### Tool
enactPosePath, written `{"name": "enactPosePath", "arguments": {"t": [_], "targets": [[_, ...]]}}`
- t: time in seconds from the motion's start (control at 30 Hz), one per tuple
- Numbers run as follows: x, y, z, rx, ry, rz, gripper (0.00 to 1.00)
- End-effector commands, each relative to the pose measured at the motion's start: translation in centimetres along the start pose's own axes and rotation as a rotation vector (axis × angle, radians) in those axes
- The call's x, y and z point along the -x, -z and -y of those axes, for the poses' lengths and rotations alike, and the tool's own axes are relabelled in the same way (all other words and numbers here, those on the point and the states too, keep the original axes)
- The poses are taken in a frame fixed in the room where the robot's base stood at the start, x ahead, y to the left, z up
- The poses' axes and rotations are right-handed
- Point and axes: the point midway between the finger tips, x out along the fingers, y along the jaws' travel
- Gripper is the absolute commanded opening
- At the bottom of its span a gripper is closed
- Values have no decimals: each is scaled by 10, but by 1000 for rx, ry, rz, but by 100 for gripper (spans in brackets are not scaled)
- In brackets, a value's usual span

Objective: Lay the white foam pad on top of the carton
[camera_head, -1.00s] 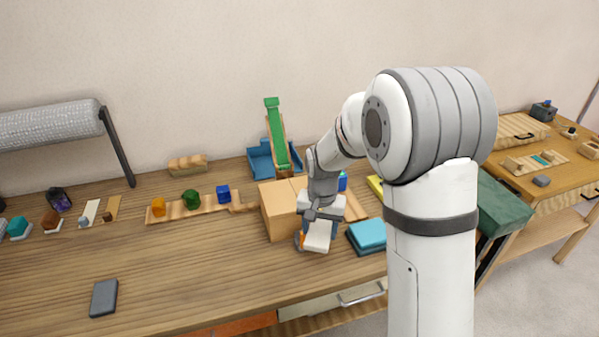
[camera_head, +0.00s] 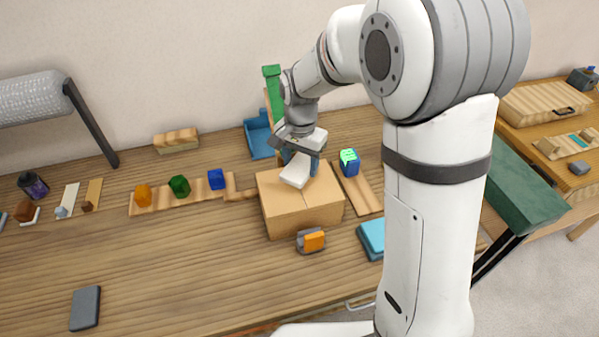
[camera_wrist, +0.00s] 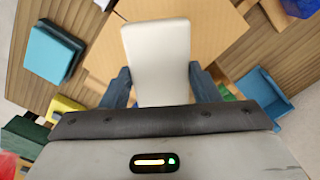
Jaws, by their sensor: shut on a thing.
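The white foam pad (camera_head: 297,170) is held in my gripper (camera_head: 301,167), over the top of the brown carton (camera_head: 285,215) in the head view. In the wrist view the pad (camera_wrist: 158,55) sticks out between the two blue fingers of my gripper (camera_wrist: 162,88), with the carton top (camera_wrist: 215,40) behind it. My gripper is shut on the pad. I cannot tell whether the pad touches the carton. The carton looks closed, with a seam across its flat top.
An orange and grey item (camera_head: 311,240) stands right in front of the carton. Teal pads (camera_head: 371,238) lie to its right, and a blue block with a green top (camera_head: 349,162) stands behind right. The table's left front is clear except for a dark phone-like slab (camera_head: 85,308).

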Motion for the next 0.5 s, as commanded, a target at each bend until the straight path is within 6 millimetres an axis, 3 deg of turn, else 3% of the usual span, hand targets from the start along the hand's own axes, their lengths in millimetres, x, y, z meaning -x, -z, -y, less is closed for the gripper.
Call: {"name": "enactPosePath", "arguments": {"t": [0.33, 0.5], "targets": [[-41, -3, 3, 10, -2, 1, 34], [-46, -3, 3, 11, 1, -1, 34]]}}
